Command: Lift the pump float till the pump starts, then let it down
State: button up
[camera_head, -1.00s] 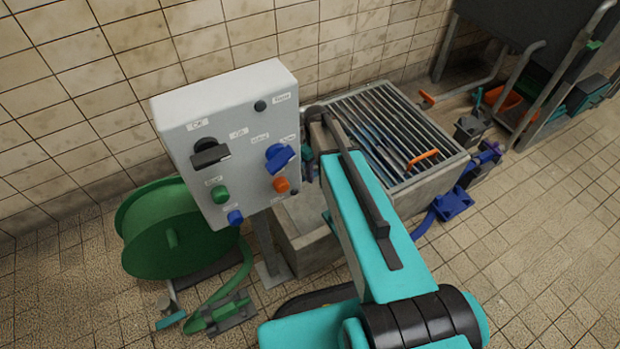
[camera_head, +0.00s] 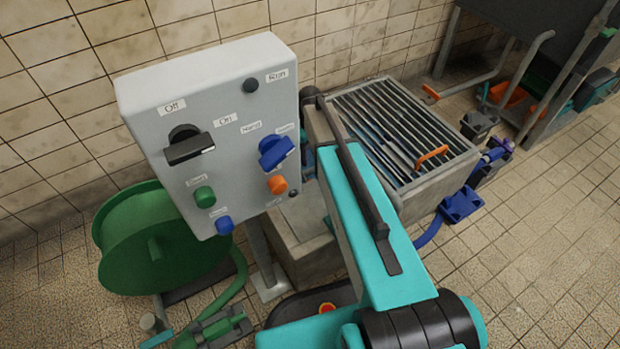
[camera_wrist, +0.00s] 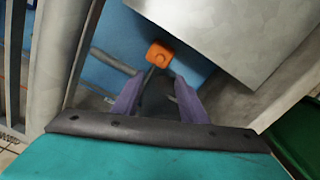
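The pump float, an orange block (camera_wrist: 160,53), shows in the wrist view over the blue inside of the pit. A thin dark rod (camera_wrist: 150,77) runs from it down toward the gap between my fingers. My gripper (camera_wrist: 160,83) has two purple fingers set apart, with the float just beyond their tips. I cannot tell whether the rod lies between the fingers. In the head view the float and gripper are hidden behind my arm and the control box (camera_head: 222,140). The round "Run" lamp (camera_head: 251,84) on the box is dark.
The concrete pit (camera_head: 300,245) is partly covered by a metal grate (camera_head: 385,110) with an orange handle (camera_head: 432,152). A green hose reel (camera_head: 150,245) stands at left. A blue fitting (camera_head: 462,205) sits to the pit's right. Open tiled floor (camera_head: 540,250) lies at right.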

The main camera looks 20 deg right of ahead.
jog(key=shift+f, duration=0.1)
notch_tip(320, 180, down, 14)
jog(key=b, duration=0.5)
dwell(0.4)
jog(key=shift+c, duration=0.4)
jog(key=shift+r, duration=0.2)
grip_shut()
